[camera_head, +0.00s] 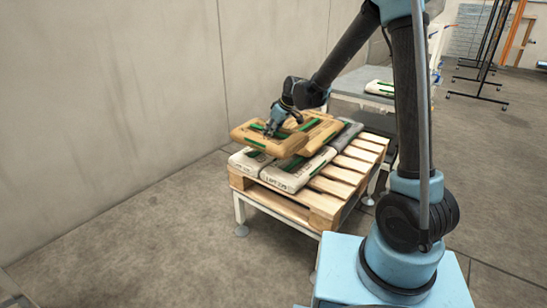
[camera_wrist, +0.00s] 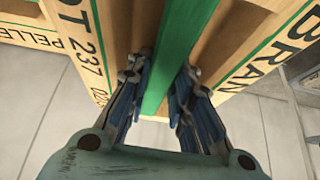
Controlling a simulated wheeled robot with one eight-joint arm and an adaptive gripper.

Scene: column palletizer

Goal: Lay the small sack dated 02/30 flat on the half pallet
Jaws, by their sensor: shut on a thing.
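My gripper (camera_head: 271,132) is shut on a brown sack (camera_head: 252,138) with a green stripe, over the near end of the half pallet (camera_head: 318,207). The held sack looks roughly flat, above white sacks (camera_head: 299,173); I cannot tell whether it touches them. In the wrist view my gripper (camera_wrist: 167,75) pinches the held sack (camera_wrist: 125,35) on either side of its green stripe. Its print reads "OT 237" and "BRAN"; a line starting "02" is cut short, so the full date cannot be read. Another brown sack (camera_head: 323,131) lies just behind it.
A grey sack (camera_head: 347,134) lies farther back on the pallet. Bare slats (camera_head: 360,153) show along its right side. A table (camera_head: 350,83) behind carries a white sack (camera_head: 381,88). A concrete wall (camera_head: 120,80) stands to the left.

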